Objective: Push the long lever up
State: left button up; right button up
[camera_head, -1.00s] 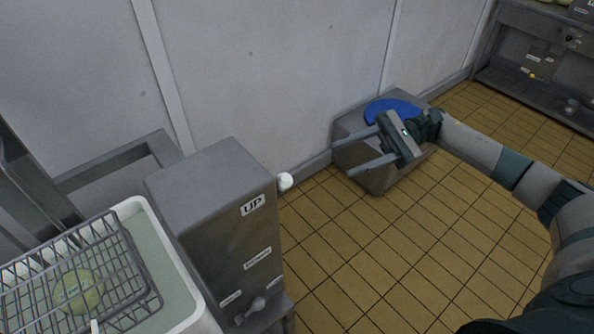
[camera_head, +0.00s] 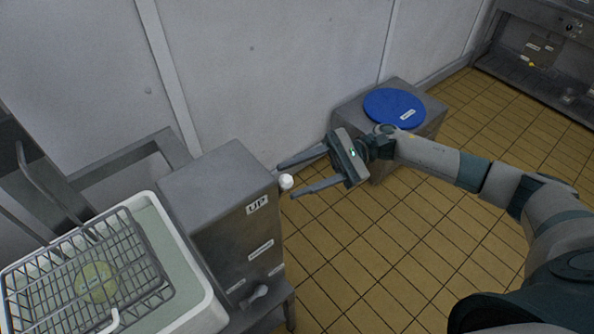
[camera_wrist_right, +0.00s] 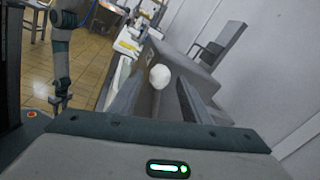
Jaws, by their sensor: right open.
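The long lever shows as a round white knob (camera_head: 286,182) at the right side of the grey metal box (camera_head: 215,185); its shaft is hidden. A label reading UP (camera_head: 258,204) is on the box front. My right gripper (camera_head: 288,180) is open, its two fingers pointing left at the knob, with the tips around or just beside it. In the right wrist view the white knob (camera_wrist_right: 160,76) appears between the two fingers; contact cannot be told.
A white-rimmed basin (camera_head: 200,270) with a wire basket (camera_head: 130,262) stands left of the box. A small handle (camera_head: 259,293) sits low on the box front. A blue disc (camera_head: 393,107) lies on a metal block behind my right arm. Tiled floor (camera_head: 380,260) is open in front.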

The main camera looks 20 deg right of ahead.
jog(key=shift+a, duration=0.1)
jog(key=shift+c, duration=0.3)
grip_shut()
jog(key=w+m+b, duration=0.1)
jog(key=b, duration=0.1)
jog(key=w+a+r+m+b, duration=0.1)
jog(key=w+b, duration=0.1)
jog(key=shift+r+b, duration=0.15)
jog(key=shift+b, duration=0.2)
jog(key=shift+w, duration=0.1)
jog(key=shift+o, duration=0.3)
grip_release()
jog(key=shift+a, duration=0.1)
